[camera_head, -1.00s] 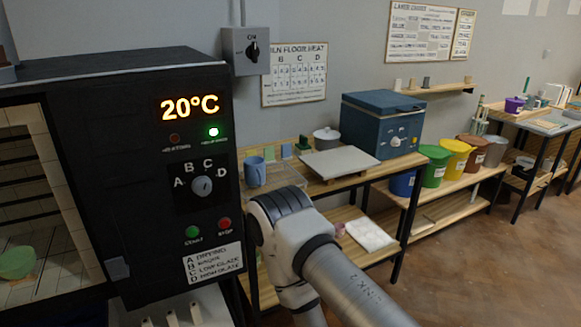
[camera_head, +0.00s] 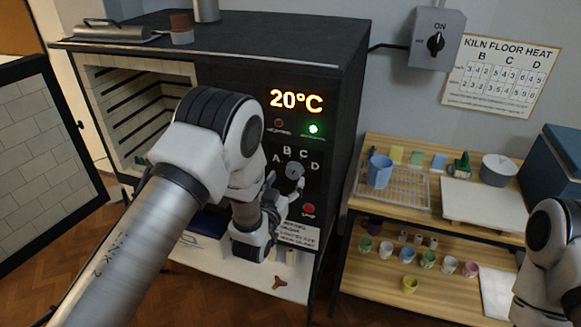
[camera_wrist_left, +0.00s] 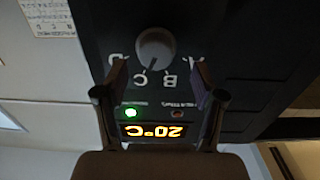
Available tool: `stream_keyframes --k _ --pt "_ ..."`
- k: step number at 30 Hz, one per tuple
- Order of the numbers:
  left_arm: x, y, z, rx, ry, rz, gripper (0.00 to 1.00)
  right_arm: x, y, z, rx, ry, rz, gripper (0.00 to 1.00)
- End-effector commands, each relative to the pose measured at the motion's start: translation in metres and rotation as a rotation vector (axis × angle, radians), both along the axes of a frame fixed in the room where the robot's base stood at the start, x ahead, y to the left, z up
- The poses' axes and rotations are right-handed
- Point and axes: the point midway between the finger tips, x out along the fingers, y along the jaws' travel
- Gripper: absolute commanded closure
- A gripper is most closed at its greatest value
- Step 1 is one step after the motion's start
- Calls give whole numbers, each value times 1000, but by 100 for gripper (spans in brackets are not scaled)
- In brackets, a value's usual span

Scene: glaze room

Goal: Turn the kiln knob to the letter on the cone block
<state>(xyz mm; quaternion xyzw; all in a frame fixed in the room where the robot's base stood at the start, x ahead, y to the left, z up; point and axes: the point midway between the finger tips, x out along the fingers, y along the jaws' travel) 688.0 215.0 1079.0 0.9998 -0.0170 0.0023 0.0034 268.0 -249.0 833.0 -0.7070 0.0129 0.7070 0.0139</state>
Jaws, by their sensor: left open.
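The kiln knob (camera_head: 294,170) is a round grey dial on the black kiln front, ringed by the letters A, B, C and D. My left gripper (camera_head: 286,184) is open at the panel, just in front of the knob. In the left wrist view its fingers (camera_wrist_left: 160,80) are spread wide, one on each side below the knob, with a gap to it. I cannot make out the cone block. My right gripper is out of view.
The kiln door (camera_head: 50,150) stands open at the left. A wooden rack (camera_head: 410,270) with a blue mug (camera_head: 380,172) and small pots stands to the right. A switch box (camera_head: 436,40) and a heat chart (camera_head: 505,75) hang on the wall. My right arm is at the right edge.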

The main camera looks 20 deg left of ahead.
Motion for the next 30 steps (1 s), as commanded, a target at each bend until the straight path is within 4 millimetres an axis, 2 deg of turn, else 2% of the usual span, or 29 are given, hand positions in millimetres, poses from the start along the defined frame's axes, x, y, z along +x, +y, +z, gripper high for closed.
stream_keyframes --k 1,6,14,17,19,20,30 --pt "10 0 5 0 -1 0 31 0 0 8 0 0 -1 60" --pt "33 -1 2 1 2 0 31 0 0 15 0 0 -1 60" --pt "36 -1 -1 1 5 0 31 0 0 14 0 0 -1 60" --pt "36 -1 -1 1 4 0 63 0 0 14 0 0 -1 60" --pt "36 -1 -1 1 4 1 88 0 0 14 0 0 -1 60" --pt "36 -1 -1 1 4 1 90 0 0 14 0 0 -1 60" --pt "37 -1 0 14 1 0 90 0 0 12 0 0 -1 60"
